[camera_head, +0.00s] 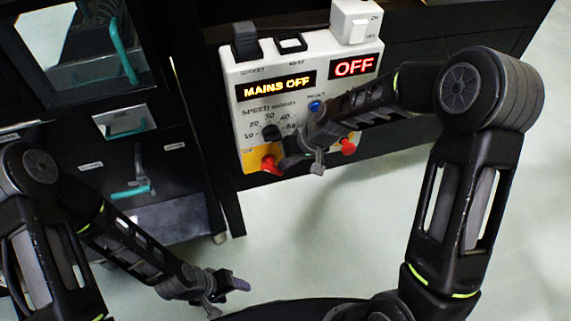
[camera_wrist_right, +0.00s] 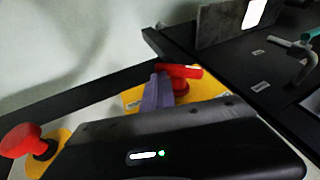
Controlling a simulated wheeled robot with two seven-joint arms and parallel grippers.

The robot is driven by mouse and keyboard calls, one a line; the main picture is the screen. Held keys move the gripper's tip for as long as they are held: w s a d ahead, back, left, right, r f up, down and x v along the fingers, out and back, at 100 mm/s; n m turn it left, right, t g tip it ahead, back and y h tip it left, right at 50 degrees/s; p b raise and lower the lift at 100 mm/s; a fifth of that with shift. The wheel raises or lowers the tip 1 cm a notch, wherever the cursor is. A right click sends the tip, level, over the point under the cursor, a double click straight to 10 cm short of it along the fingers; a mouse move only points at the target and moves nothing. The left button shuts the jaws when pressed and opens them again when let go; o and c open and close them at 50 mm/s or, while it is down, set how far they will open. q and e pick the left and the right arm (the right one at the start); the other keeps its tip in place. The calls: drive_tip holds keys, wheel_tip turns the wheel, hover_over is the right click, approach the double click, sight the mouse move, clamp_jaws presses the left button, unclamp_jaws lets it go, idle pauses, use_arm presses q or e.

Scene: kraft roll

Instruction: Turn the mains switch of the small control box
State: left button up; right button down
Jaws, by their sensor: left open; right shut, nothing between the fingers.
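The small control box (camera_head: 250,130) is a pale panel facing me, with lit signs reading "MAINS OFF" and "OFF". A red switch handle (camera_head: 270,164) sits on a yellow patch at its lower left; it also shows in the right wrist view (camera_wrist_right: 184,72). My right gripper (camera_head: 290,162) is shut and empty in front of the panel's lower part. In the wrist view its fingers (camera_wrist_right: 157,92) are close beside the red handle; I cannot tell whether they touch. My left gripper (camera_head: 232,287) is open and empty, low over the floor.
A red knob (camera_head: 347,146) sits at the panel's lower right, also at left in the wrist view (camera_wrist_right: 20,140). A black dial (camera_head: 271,131) and blue button (camera_head: 315,106) are above. Dark cabinets with teal handles (camera_head: 130,191) stand left. The floor (camera_head: 370,220) below is clear.

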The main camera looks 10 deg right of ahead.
sight(282, 174)
use_arm(q)
wheel_tip(282, 174, down, 8)
drive_tip(key=b, duration=0.7)
drive_tip(key=shift+r, duration=0.15)
use_arm(e)
drive_tip(key=y, duration=0.1)
drive_tip(key=f+y, duration=0.1)
drive_tip(key=shift+s+d+y, duration=0.1)
drive_tip(key=shift+s+y, duration=0.05)
drive_tip(key=shift+y, duration=0.15)
